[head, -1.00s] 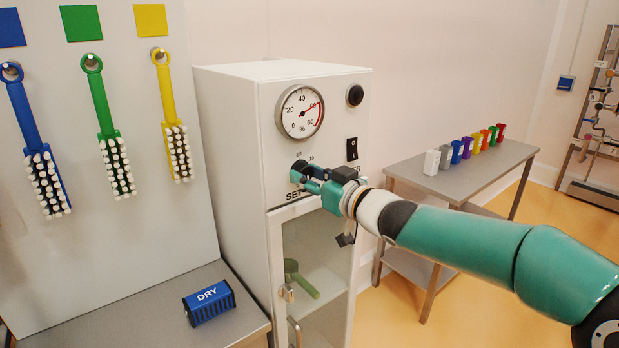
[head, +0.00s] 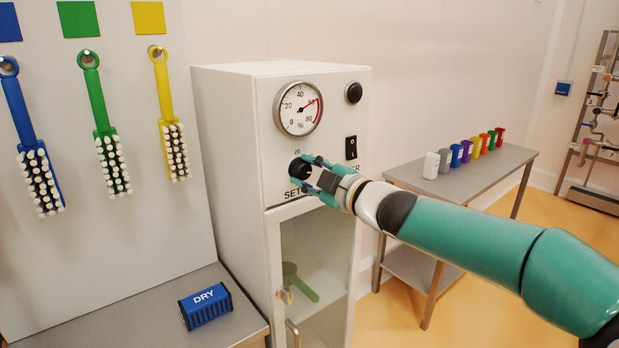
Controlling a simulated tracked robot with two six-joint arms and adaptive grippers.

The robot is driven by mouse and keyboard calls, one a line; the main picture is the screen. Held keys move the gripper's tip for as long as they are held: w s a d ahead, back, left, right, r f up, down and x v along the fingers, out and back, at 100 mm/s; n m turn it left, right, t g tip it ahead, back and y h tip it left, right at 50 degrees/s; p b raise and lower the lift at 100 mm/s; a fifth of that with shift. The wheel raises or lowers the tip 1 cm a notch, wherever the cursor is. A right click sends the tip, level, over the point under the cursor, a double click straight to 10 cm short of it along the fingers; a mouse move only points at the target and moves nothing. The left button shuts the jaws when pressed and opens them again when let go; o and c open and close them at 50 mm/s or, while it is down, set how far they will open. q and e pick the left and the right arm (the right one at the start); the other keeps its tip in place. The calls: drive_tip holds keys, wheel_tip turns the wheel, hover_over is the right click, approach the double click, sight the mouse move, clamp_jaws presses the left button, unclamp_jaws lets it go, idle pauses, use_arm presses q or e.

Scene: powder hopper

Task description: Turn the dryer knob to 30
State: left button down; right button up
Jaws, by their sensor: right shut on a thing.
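The dryer (head: 228,150) is a white cabinet with a round gauge (head: 298,108) at the top of its front. The black dryer knob (head: 299,169) sits below the gauge, with a "20" mark above it and "SET" lettering below. My right gripper (head: 306,171) reaches in from the right and is shut on the knob. The fingers and wrist hide part of the knob and the marks on its right, so the knob's exact setting cannot be read. My left gripper is not in view.
A black rocker switch (head: 351,148) and a black round button (head: 354,93) are right of the gauge. Brushes hang on the left wall panel. A blue "DRY" block (head: 206,305) lies on the left bench. A side table (head: 475,181) holds several coloured containers.

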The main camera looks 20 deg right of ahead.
drive_tip(key=n+b, duration=0.1)
drive_tip(key=n, duration=0.4)
drive_tip(key=shift+f+n+b, duration=0.15)
drive_tip(key=shift+n+b, duration=0.15)
drive_tip(key=shift+b, duration=0.1)
drive_tip(key=shift+a+n+h+b, duration=0.1)
drive_tip(key=shift+n+h+b, duration=0.45)
drive_tip(key=shift+n, duration=1.45)
drive_tip(key=shift+f, duration=0.1)
drive_tip(key=o, duration=1.1)
drive_tip(key=shift+y, duration=0.25)
drive_tip(key=shift+o, duration=0.2)
drive_tip(key=shift+r, duration=0.2)
drive_tip(key=shift+s, duration=0.15)
drive_tip(key=v, duration=1.1)
drive_tip(key=shift+s+f, duration=0.2)
drive_tip(key=shift+s, duration=0.1)
